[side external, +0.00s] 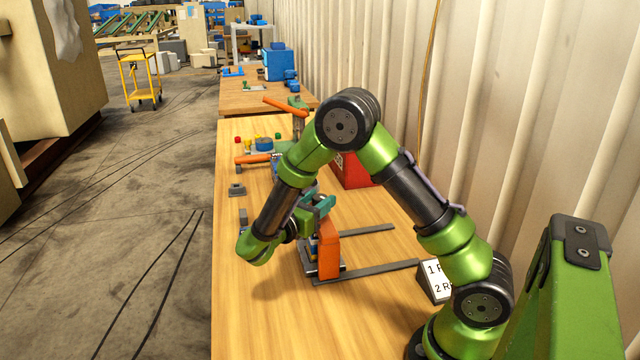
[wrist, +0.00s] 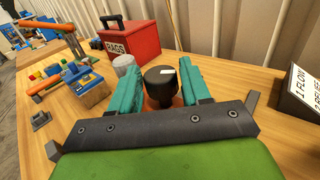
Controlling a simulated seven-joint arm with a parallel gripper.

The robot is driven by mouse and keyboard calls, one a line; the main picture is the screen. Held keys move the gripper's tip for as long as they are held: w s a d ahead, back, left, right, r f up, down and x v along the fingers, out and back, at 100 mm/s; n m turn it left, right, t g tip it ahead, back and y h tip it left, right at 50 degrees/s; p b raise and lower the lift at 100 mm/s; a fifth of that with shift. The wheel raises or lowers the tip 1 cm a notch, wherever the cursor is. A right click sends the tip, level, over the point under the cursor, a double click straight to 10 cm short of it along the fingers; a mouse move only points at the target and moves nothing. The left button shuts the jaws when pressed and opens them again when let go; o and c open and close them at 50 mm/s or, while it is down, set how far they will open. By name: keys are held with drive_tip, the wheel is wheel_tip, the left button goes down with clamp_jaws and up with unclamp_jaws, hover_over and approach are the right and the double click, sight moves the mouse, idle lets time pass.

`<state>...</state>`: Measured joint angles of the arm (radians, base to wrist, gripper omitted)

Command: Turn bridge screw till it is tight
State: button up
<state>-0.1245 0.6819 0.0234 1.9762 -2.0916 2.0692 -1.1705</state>
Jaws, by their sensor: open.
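A black round knob (wrist: 160,80) with a white mark on top, which I take for the bridge screw, stands between the teal fingers of my gripper (wrist: 158,70) in the wrist view. The fingers are open, one on each side of it, with no clear contact visible. A bit of orange shows under the knob. In the side external view my gripper (side external: 317,204) is at the top of an upright orange block (side external: 328,248), and the knob is hidden there. How tight the screw is cannot be told.
A lettered sign (side external: 437,281) stands at right. Flat grey bars (side external: 366,271) extend right from the orange block. The table's front left (side external: 245,315) is clear.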

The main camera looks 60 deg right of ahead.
drive_tip(key=shift+d, duration=0.6)
drive_tip(key=c, duration=0.7)
drive_tip(key=shift+o, duration=0.2)
drive_tip(key=shift+m+g, duration=0.3)
drive_tip(key=shift+g, duration=0.2)
drive_tip(key=m+g+y, duration=0.1)
drive_tip(key=m+g, duration=0.1)
drive_tip(key=g, duration=0.2)
drive_tip(key=m+g+y, duration=0.2)
drive_tip(key=m+g, duration=0.1)
drive_tip(key=shift+a+f+g, duration=0.1)
drive_tip(key=shift+g, duration=0.3)
drive_tip(key=m+g+y, duration=0.5)
drive_tip(key=m+y, duration=0.1)
drive_tip(key=shift+g+y, duration=0.3)
drive_tip(key=shift+g, duration=0.1)
drive_tip(key=shift+y, duration=0.3)
